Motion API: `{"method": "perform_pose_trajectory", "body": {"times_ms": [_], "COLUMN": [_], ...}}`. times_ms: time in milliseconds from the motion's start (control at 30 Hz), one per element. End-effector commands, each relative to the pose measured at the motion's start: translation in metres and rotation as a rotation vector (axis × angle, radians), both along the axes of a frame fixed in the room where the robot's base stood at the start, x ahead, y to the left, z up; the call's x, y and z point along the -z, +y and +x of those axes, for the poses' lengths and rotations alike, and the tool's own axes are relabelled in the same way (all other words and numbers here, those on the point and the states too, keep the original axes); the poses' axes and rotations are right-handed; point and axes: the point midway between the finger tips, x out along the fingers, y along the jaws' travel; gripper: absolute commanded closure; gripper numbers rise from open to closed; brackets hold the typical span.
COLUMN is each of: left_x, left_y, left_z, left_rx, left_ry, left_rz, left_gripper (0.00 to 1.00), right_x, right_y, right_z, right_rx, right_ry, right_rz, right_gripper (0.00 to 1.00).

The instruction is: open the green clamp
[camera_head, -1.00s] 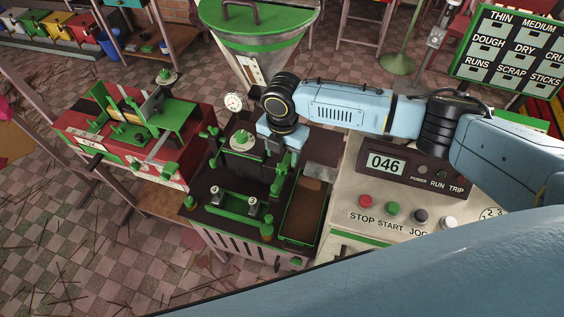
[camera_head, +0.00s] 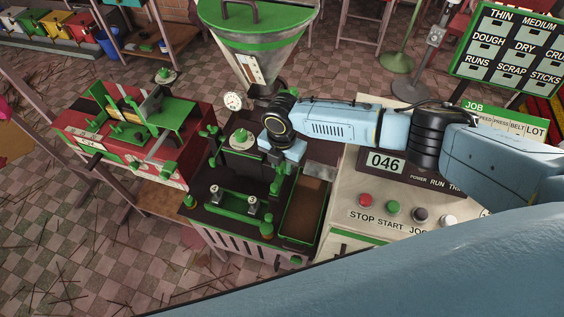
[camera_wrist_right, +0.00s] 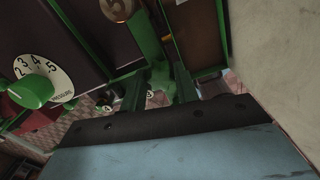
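My right gripper (camera_head: 283,168) points down at the right side of the extruder's dark head, beside the brown trough. A green upright part (camera_head: 277,185), which looks like the clamp, stands right below it; the wrist hides its top in the head view. In the right wrist view, two dark fingers stand apart at the right gripper (camera_wrist_right: 158,90), with a green arm-like part (camera_wrist_right: 148,38) just beyond and between them. I cannot tell whether they touch it. My left gripper is out of view.
A pressure dial with a green knob (camera_wrist_right: 32,91) is close by on the left in the wrist view. The brown trough (camera_head: 304,208) lies just right of the clamp. A control panel (camera_head: 385,195) stands to the right, a hopper (camera_head: 255,50) behind, a red machine (camera_head: 135,135) left.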

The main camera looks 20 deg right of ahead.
Motion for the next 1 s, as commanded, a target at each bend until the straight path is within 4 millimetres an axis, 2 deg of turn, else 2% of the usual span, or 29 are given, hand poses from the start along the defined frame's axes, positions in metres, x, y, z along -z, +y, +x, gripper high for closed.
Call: {"method": "perform_pose_trajectory", "body": {"times_ms": [33,100,133,567,1000], "left_x": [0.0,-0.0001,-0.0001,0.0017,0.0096], "left_y": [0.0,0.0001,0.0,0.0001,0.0], "left_z": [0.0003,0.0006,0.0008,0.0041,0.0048], "left_rx": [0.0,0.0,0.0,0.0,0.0], "left_ry": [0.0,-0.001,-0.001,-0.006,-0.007], "left_rz": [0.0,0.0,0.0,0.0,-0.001], "left_gripper": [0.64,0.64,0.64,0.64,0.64], "right_x": [-0.0003,-0.0003,-0.0004,-0.0002,-0.0001], "right_y": [-0.0001,-0.0001,-0.0001,-0.0001,0.0], "right_z": [0.0001,0.0001,0.0001,0.0002,0.0006], "right_rx": [0.0,0.0,0.0,-0.065,-0.409], "right_ry": [0.0,0.0,0.0,0.0,0.0], "right_rz": [0.0,0.0,0.0,0.0,0.001], "right_gripper": [0.89,0.98,1.0,1.0,1.0]}}
